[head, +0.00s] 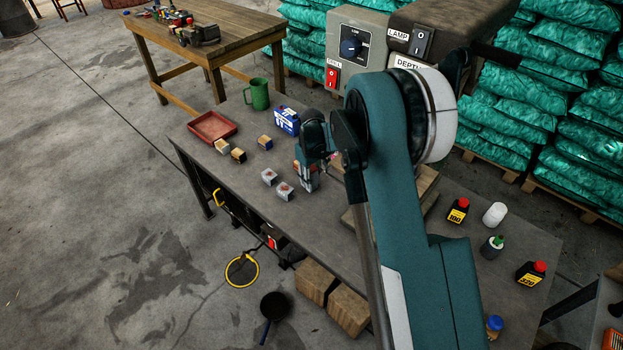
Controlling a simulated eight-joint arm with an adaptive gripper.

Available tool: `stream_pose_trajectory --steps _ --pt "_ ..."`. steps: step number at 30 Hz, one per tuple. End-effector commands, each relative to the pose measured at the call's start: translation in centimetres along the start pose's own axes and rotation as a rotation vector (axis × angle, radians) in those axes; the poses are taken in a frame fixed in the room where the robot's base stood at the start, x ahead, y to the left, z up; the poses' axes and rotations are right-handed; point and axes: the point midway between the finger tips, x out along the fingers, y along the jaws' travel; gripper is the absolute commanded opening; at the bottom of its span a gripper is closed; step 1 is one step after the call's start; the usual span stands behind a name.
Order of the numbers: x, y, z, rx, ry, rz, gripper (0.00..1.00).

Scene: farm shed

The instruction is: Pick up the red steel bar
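My gripper (307,184) points down over the grey workbench (330,222), just right of two pale grey blocks with reddish marks on top, a nearer one (285,191) and a farther one (269,177). The fingers are small and partly merged with the wrist, so I cannot tell whether they are open or shut. A little orange-red shows by the fingers, but I cannot tell what it belongs to. I cannot clearly make out a red steel bar. My arm hides part of the bench.
A red tray (212,127), a green mug (258,94), a blue-and-white box (287,120) and several small wooden blocks (265,142) stand toward the far end. Black bottles (457,211) and a white bottle (494,214) stand right of my arm. The bench's front-middle is bare.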

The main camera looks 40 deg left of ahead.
Motion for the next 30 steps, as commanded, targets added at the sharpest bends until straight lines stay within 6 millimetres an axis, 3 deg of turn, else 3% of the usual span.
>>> stream_pose_trajectory --steps 3,17,30 --pt "0.0 0.0 0.0 0.0 0.0 0.0 0.08" --pt "-0.6 0.0 0.0 0.0 0.0 0.0 0.08" --pt "-5.5 0.0 0.0 0.0 0.0 0.0 0.08"
